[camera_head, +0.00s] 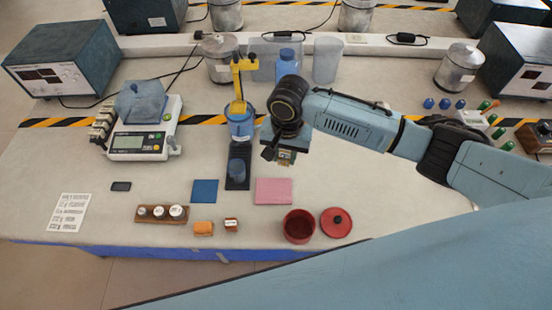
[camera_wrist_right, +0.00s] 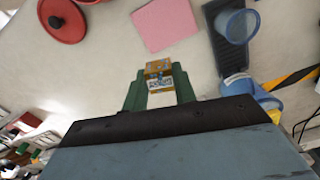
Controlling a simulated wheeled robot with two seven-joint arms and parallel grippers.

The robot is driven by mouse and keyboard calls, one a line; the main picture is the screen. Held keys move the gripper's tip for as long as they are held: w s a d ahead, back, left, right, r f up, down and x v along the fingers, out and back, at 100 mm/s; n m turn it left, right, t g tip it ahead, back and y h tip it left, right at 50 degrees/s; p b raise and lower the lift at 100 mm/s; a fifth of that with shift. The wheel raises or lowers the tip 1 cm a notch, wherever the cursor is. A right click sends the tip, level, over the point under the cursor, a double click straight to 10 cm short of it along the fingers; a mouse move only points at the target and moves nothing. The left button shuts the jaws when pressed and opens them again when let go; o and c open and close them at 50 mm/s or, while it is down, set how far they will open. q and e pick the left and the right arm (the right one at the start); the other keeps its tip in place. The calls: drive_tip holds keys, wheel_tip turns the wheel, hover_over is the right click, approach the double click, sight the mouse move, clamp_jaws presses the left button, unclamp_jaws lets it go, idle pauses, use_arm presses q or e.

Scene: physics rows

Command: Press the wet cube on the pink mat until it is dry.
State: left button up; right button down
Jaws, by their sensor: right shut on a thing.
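The pink mat (camera_head: 273,191) lies flat and bare on the light table, near its front. It also shows at the top of the right wrist view (camera_wrist_right: 165,24). My right gripper (camera_head: 285,160) is above the table, just behind the mat in the head view. In the wrist view its green fingers (camera_wrist_right: 158,92) are shut on a small yellow-brown cube (camera_wrist_right: 158,70) with a pale label and bluish spots. The cube is held clear of the mat. Its lower faces are hidden. My left gripper is not in view.
A dark strip (camera_head: 237,184) with a blue cup (camera_head: 238,171) stands left of the mat, beside a blue mat (camera_head: 205,191). A red pot (camera_head: 298,227) and lid (camera_head: 336,222) lie front right.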

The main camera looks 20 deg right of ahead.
drive_tip(key=f, duration=0.1)
drive_tip(key=s+a+f+m, duration=0.1)
drive_tip(key=f, duration=0.1)
drive_tip(key=s+a+f+m, duration=0.1)
drive_tip(key=shift+s+a+f, duration=0.15)
drive_tip(key=shift+f, duration=0.05)
wheel_tip(320, 180, down, 5)
drive_tip(key=b, duration=0.5)
drive_tip(key=shift+b, duration=0.35)
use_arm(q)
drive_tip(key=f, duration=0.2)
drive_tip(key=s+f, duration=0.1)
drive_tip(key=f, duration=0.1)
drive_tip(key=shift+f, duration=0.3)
use_arm(e)
drive_tip(key=c, duration=1.7)
unclamp_jaws()
drive_tip(key=c, duration=0.3)
drive_tip(key=shift+c, duration=0.2)
